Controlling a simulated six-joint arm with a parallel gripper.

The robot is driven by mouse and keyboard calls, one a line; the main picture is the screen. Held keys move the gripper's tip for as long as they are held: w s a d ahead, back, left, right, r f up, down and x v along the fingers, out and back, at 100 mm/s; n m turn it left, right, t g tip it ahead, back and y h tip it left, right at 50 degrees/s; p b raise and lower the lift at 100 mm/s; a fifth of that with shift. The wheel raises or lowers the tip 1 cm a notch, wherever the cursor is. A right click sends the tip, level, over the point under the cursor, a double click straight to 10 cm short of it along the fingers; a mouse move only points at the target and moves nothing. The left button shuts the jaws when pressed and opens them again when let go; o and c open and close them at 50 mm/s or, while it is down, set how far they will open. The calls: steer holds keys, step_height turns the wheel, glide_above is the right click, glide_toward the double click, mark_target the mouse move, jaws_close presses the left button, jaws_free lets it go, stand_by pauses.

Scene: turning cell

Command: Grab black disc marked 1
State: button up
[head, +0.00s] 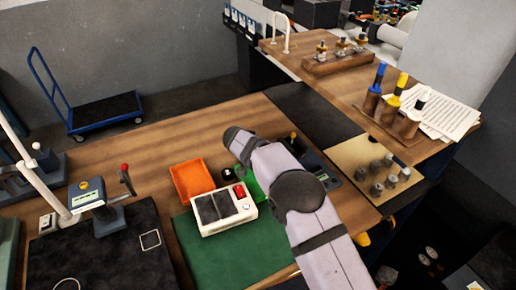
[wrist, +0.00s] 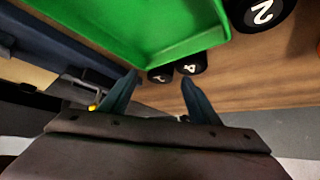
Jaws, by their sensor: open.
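My gripper (wrist: 161,82) is open, its two dark fingers apart with nothing visibly held between them. Just beyond the fingertips in the wrist view, two black discs sit side by side against the edge of a green tray (wrist: 140,50). The right one (wrist: 192,66) seems marked 4. In the head view my arm hides the gripper and most of the green tray.
An orange tray (head: 190,182) lies left of the green tray, with a black disc (head: 228,174) between them. A white device with a red button (head: 222,211) stands in front. Grey cylinders stand on a tan board (head: 362,152) at right. Bare wood lies behind the trays.

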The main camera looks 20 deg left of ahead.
steer(key=shift+w+f, duration=0.35)
steer(key=shift+f, duration=0.05)
steer(key=c, duration=1.3)
steer(key=shift+r, duration=0.25)
steer(key=shift+r, duration=1.4)
steer(key=shift+s+d+b, duration=0.55)
steer(key=shift+b, duration=0.55)
steer(key=s+d+b, duration=1.1)
steer(key=b, duration=0.3)
steer(key=s+d+b, duration=0.5)
steer(key=s+d, duration=0.5)
steer(key=shift+s+d+r, duration=0.15)
steer(key=shift+s+d, duration=0.1)
